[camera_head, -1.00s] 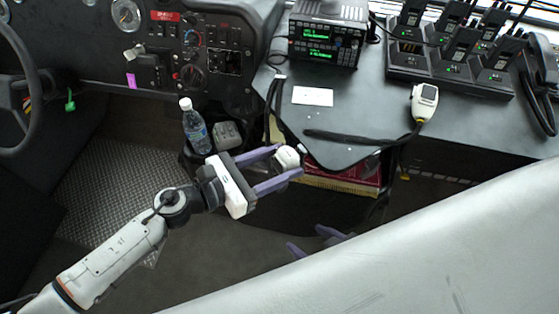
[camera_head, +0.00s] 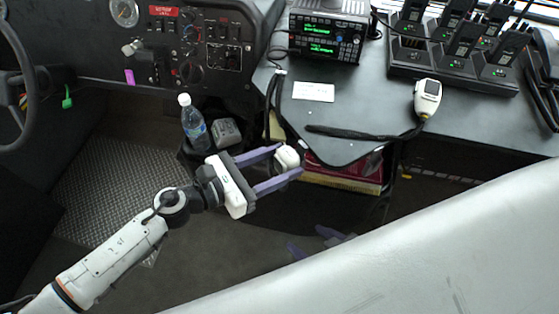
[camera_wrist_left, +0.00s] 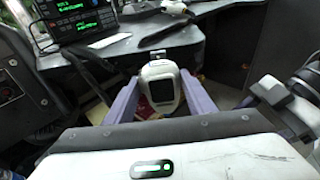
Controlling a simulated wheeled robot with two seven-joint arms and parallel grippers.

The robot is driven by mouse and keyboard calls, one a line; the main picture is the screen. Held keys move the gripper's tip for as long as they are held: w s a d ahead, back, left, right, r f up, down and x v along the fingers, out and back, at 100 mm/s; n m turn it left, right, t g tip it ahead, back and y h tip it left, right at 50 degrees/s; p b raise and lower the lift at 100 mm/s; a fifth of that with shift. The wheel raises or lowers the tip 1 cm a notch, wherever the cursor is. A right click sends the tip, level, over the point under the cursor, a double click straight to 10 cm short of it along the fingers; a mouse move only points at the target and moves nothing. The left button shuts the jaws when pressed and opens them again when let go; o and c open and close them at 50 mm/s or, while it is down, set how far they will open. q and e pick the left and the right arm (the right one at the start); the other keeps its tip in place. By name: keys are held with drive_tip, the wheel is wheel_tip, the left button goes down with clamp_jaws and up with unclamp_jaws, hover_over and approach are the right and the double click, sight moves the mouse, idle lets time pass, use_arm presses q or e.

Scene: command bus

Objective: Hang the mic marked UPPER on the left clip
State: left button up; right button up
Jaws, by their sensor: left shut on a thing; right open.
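My left gripper (camera_head: 283,160) is shut on a white hand mic (camera_head: 287,157), holding it in the air by the desk's near edge. In the left wrist view the held mic (camera_wrist_left: 161,92) stands between the purple fingers, its dark square face toward the camera. A second white mic (camera_head: 427,98) lies on the desk, with a black cord beside it; it also shows at the top of the left wrist view (camera_wrist_left: 165,10). I cannot read a marking on either mic, and I cannot make out the left clip. My right gripper (camera_head: 320,243) is open and empty, partly hidden behind the pale seat.
Two stacked radios (camera_head: 327,38) with green displays stand on the desk (camera_head: 365,95). A white card (camera_head: 313,91) lies before them. A charger rack (camera_head: 450,72) with handheld radios is at the back right. A bottle (camera_head: 193,125) stands left of my gripper. The pale seat (camera_head: 420,240) fills the lower right.

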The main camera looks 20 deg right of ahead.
use_arm(q)
drive_tip(key=shift+f+b, duration=0.35)
drive_tip(key=shift+f, duration=0.05)
drive_tip(key=shift+f+b, duration=0.45)
drive_tip(key=shift+b, duration=0.05)
drive_tip(key=shift+f+b, duration=0.3)
drive_tip(key=shift+b, duration=0.1)
idle(0.4)
idle(0.4)
drive_tip(key=o, duration=0.9)
